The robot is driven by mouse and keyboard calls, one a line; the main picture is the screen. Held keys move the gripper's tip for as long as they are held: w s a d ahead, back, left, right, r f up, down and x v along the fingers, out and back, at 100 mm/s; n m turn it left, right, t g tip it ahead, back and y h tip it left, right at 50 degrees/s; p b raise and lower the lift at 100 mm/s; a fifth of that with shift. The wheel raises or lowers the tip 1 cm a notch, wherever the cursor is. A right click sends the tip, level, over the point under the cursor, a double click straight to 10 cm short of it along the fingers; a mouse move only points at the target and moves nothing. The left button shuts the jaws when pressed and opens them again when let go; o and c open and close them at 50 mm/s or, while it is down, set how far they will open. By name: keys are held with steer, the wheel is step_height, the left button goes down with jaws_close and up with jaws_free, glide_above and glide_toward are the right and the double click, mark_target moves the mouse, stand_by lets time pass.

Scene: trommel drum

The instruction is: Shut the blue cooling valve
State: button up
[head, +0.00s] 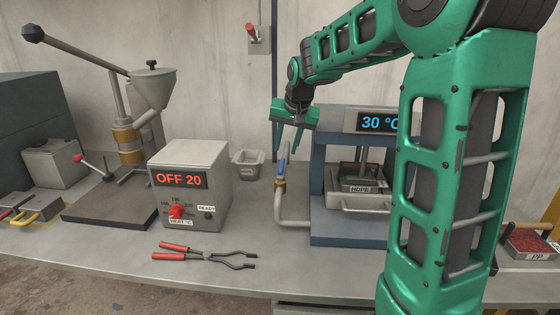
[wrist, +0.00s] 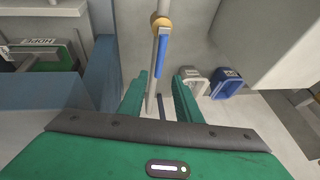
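The blue cooling valve has a blue lever (head: 287,154) on a brass body (head: 281,184), on a grey pipe (head: 278,207) left of the press. The lever stands upright, nearly in line with the pipe. In the wrist view the blue lever (wrist: 162,54) and brass body (wrist: 161,22) are just beyond my fingertips. My gripper (head: 288,143) points down above the lever, near its top end. It also shows in the wrist view (wrist: 162,82), with its fingers apart and the pipe and lever seen between them. Whether a finger touches the lever is not clear.
The blue press (head: 352,230) with a 30 °C display (head: 376,122) stands right of the valve. A heater box (head: 190,187) reading OFF 20, a small grey cup (head: 247,165) and red-handled tongs (head: 205,254) lie to the left. The bench before the valve is clear.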

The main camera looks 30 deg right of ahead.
mark_target(282, 162)
steer(key=x, duration=0.7)
steer(key=shift+s, duration=0.1)
steer(key=shift+c, duration=0.3)
jaws_close()
